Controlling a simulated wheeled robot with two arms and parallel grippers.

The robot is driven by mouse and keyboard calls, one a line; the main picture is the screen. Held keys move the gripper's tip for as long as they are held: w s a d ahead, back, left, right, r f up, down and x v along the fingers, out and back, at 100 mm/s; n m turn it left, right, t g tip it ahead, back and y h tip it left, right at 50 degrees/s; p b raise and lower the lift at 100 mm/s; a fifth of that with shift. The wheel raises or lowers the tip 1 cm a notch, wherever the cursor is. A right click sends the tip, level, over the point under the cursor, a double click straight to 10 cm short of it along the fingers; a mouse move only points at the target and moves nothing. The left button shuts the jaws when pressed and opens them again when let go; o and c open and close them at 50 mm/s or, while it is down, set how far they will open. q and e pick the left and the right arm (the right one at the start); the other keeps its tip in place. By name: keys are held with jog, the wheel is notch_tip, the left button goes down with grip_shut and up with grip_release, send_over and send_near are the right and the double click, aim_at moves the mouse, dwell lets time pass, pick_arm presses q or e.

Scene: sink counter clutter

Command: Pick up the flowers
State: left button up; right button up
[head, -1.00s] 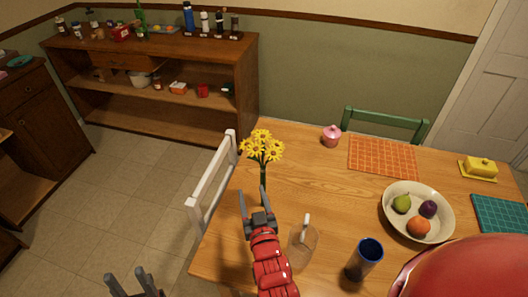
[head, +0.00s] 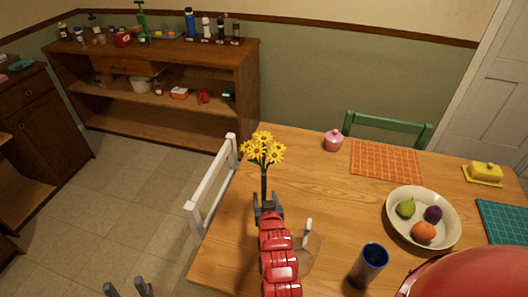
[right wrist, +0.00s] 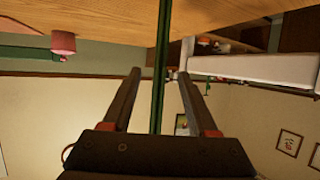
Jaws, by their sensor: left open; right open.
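The flowers (head: 263,148) are a bunch of yellow blooms on a dark green stem, standing upright near the table's left edge. My right gripper (head: 267,203) is around the lower part of the stem in the head view, and hides its bottom end. In the right wrist view the green stem (right wrist: 161,70) runs between the two open fingers of the right gripper, with gaps on both sides. My left gripper (head: 129,289) is open and empty at the bottom left, over the floor, away from the flowers.
A fruit bowl (head: 397,226), pink jar (head: 333,141) and orange placemat (head: 385,162) are farther off. A white chair (head: 211,184) stands left of the table.

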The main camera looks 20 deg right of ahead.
aim_at(263, 189)
jog(key=shift+w+d+f, duration=0.1)
jog(key=shift+w+f, duration=0.2)
jog(key=shift+w, duration=0.15)
jog(key=shift+w+d+p, duration=0.15)
jog(key=shift+w+p, duration=0.25)
jog(key=shift+w, duration=0.05)
jog(key=shift+f+p+x, duration=0.2)
jog(key=shift+p+x, duration=0.15)
jog(key=shift+x, duration=0.75)
jog(key=shift+f+p+x, duration=0.15)
jog(key=shift+p+x, duration=0.15)
jog(key=shift+x, duration=0.75)
jog(key=shift+s, duration=0.1)
grip_shut()
